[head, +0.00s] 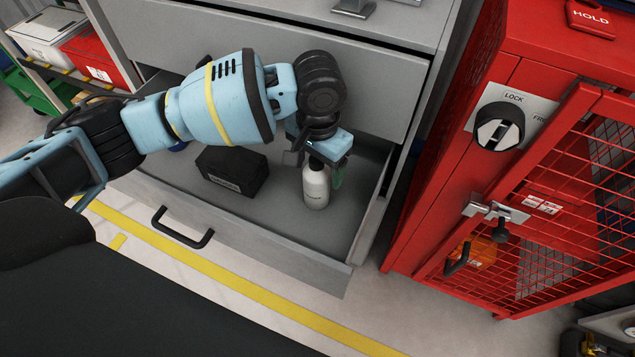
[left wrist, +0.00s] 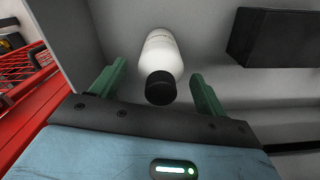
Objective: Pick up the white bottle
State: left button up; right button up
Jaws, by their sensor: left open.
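The white bottle (head: 316,187) stands in the open grey drawer (head: 280,222), near its right side. Its upper part is hidden by my left gripper in the head view. In the left wrist view the white bottle (left wrist: 161,55) shows its black cap towards me, between the two green fingers. My left gripper (head: 322,172) is over the bottle from above, open, with a gap on both sides of the cap (left wrist: 160,88). One green finger shows just right of the bottle in the head view. My right gripper is not in view.
A black box (head: 232,172) lies in the drawer left of the bottle. A bit of a blue thing (head: 179,146) shows behind my arm. The drawer's right wall is close to the bottle. A red mesh cabinet (head: 540,180) stands to the right.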

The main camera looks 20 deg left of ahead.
pick_arm(q)
notch_tip(320, 180, down, 3)
jog(key=shift+r+b, duration=0.1)
jog(key=shift+b, duration=0.25)
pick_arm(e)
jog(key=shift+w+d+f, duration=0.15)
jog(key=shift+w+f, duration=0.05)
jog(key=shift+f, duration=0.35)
pick_arm(q)
jog(key=shift+r, duration=0.1)
jog(key=c, duration=1.3)
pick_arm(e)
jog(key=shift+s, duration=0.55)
pick_arm(q)
jog(key=shift+o, duration=0.2)
jog(key=shift+r, duration=0.15)
